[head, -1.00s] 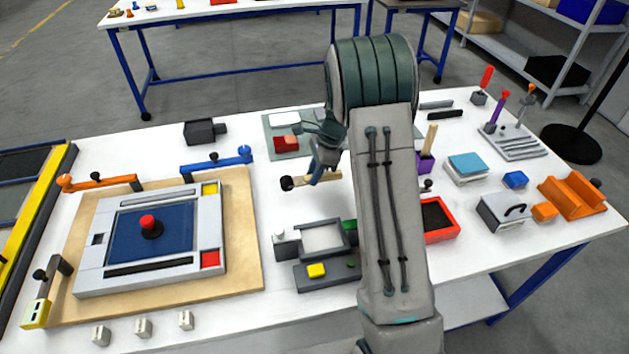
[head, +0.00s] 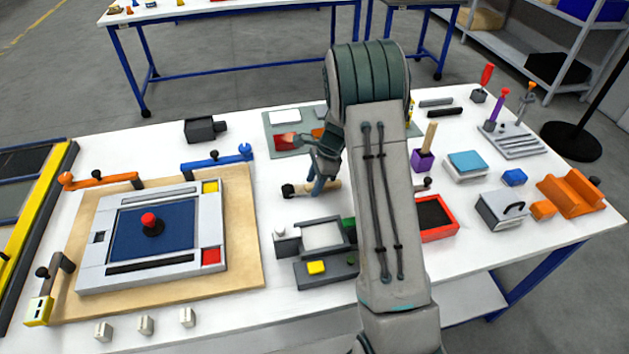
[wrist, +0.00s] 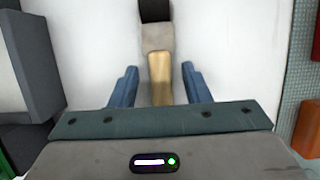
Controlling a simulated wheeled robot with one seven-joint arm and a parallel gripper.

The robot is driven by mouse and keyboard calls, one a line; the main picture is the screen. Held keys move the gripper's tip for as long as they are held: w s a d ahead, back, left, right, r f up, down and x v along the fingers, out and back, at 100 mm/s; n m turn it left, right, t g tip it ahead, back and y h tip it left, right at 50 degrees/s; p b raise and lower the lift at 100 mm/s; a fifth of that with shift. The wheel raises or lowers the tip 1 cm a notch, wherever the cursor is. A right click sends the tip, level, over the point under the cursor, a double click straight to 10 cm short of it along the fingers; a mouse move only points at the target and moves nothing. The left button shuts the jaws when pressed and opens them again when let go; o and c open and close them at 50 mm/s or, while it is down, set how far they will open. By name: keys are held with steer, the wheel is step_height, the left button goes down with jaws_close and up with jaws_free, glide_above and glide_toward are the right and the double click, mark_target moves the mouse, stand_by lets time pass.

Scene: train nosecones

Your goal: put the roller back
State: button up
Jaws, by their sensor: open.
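The roller (head: 289,190) lies on the white table in the head view, its black end to the left and its wooden handle to the right. In the wrist view its black head is at the top edge, then a grey part, then the wooden handle (wrist: 160,75). My gripper (head: 319,185) is just over the handle. In the wrist view my gripper (wrist: 157,74) is open, with one blue finger on each side of the handle and a gap on both sides. The lower end of the handle is hidden by the gripper body.
A grey-green mat (head: 277,153) with small blocks lies behind the roller. A grey tray (head: 323,238) and a box with a yellow button (head: 316,267) stand in front. A red tray (head: 438,235) and a purple holder (head: 422,162) are right of my arm. Bare table lies left of the roller.

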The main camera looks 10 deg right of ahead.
steer(key=b+v, duration=0.1)
steer(key=v, duration=1.1)
steer(key=s+a+r+n, duration=0.2)
steer(key=s+r+n, duration=0.2)
steer(key=s+r, duration=0.25)
steer(key=s+a+r+n+t+h, duration=0.1)
steer(key=s+n+h, duration=0.1)
steer(key=s+n, duration=0.5)
steer(key=s+a+r+n+t+h, duration=0.1)
steer(key=s+n, duration=0.6)
steer(key=s, duration=0.8)
steer(key=shift+s+a+r+t+h, duration=0.25)
steer(key=shift+s+r+t+h, duration=0.2)
steer(key=shift+t, duration=0.25)
steer(key=shift+w, duration=0.1)
